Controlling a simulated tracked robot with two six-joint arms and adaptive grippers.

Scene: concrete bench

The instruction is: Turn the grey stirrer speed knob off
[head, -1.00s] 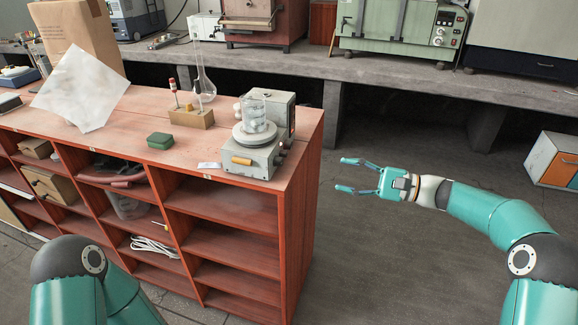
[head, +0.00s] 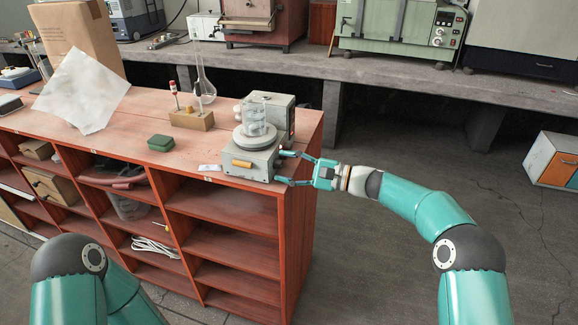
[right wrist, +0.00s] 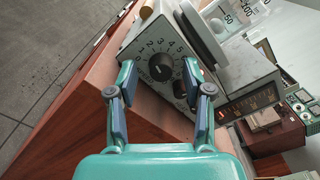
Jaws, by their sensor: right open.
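The stirrer (head: 252,160) is a grey box with a round plate on top, near the right end of the red wooden cabinet. In the right wrist view, a dark grey round knob (right wrist: 160,67) sits on its side panel, ringed by a numbered dial. My right gripper (head: 281,168) is open at that side panel. In the right wrist view its fingers (right wrist: 158,72) stand on either side of the knob, with no clear contact visible. A second dark knob (right wrist: 180,89) is partly hidden by a finger. My left gripper is out of view.
A glass beaker (head: 258,119) stands on the stirrer's plate.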

